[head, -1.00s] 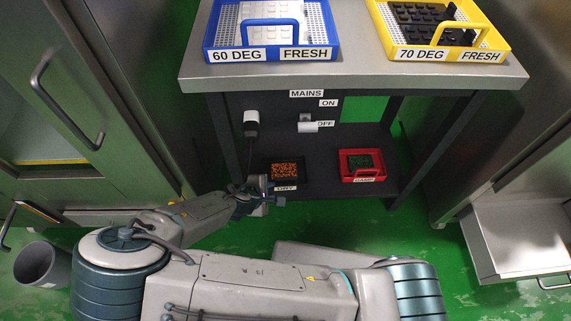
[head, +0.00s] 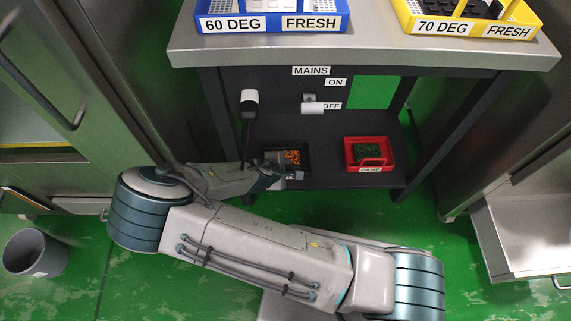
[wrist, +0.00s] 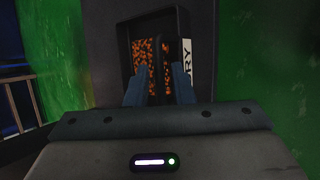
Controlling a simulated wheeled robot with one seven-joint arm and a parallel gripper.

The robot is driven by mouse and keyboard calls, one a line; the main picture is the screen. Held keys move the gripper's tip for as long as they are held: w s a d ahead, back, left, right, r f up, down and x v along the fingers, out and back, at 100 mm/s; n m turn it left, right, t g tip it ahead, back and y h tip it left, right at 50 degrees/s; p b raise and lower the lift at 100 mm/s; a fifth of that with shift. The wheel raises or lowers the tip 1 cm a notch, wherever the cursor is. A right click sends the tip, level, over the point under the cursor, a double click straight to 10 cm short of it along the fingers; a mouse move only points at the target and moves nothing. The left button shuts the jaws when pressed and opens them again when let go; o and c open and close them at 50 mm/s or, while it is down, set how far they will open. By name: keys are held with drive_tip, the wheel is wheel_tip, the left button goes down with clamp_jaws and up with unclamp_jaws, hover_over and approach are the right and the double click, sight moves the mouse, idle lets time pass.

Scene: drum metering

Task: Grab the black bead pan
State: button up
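The black bead pan (head: 305,152) holds orange beads and sits on the dark lower shelf under the steel bench. In the head view my gripper (head: 287,173) is at its front edge and hides part of it, including its label. In the wrist view the pan (wrist: 182,20) lies straight ahead, with a white label reading "RY" at its right side. A dark upright bar, apparently its handle, crosses the beads. My gripper's two fingers (wrist: 160,88) are apart, one on each side of that bar. I cannot tell whether they touch it.
A red pan (head: 386,165) labelled DAMP stands to the right on the same shelf. A plug with a black cable (head: 249,102) hangs left, beside the mains switch (head: 309,105). Blue (head: 342,20) and yellow (head: 403,15) trays stand on the bench above. A grey bin (head: 35,252) is at left.

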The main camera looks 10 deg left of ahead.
sight(289, 166)
drive_tip(key=b+x, duration=0.1)
drive_tip(key=x, duration=0.2)
drive_tip(key=shift+w+d+f, duration=0.1)
drive_tip(key=shift+w, duration=0.05)
clamp_jaws()
